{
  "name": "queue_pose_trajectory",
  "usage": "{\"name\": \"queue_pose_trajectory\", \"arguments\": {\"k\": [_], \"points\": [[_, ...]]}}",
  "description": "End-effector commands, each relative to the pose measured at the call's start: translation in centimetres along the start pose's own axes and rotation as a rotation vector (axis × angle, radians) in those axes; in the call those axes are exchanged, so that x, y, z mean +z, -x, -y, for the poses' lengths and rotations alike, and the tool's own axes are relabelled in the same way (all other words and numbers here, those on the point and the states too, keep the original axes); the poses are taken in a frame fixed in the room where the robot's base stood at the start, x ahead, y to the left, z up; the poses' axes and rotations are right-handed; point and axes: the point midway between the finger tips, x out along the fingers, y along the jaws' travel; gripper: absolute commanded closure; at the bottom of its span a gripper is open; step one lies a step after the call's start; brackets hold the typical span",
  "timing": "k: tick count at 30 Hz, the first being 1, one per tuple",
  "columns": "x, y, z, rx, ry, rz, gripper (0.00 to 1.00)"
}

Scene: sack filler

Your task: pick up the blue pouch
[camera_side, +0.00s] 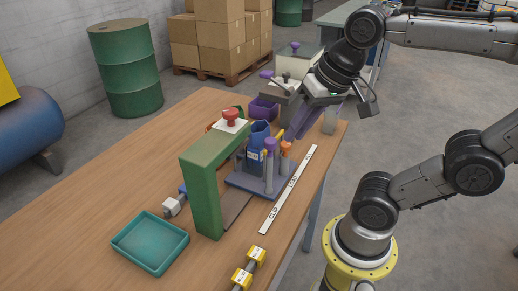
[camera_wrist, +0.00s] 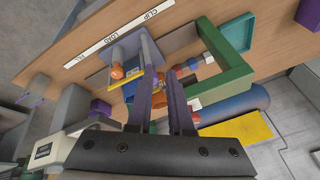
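The blue pouch (camera_side: 261,131) stands upright in the fixture on the wooden table, with its dark blue top showing. A white and yellow label shows low on its front, and purple-topped and orange-topped posts partly cover it. My gripper (camera_side: 291,134) is above and to the right of the pouch in the side view, pointing down and left, apart from it as far as I can tell. In the wrist view my gripper (camera_wrist: 161,74) shows two purple-grey fingers with a gap between them, and I see nothing clearly held. The pouch is hard to make out there.
A teal tray (camera_side: 150,243) lies at front left. A white labelled strip (camera_side: 288,190) runs along the right edge. A purple bin (camera_side: 263,108) is behind.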

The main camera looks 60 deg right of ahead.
Motion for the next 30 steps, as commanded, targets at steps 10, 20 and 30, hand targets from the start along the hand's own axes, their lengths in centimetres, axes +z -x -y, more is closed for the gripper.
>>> {"name": "queue_pose_trajectory", "arguments": {"k": [10,20,30], "points": [[-12.4,-0.3,-0.5,0.230,-0.843,0.131,0.81],[-16.2,-4.0,-4.1,0.322,-0.996,0.186,0.81],[-14.4,-9.3,-5.1,0.323,-0.995,0.187,0.81]]}}
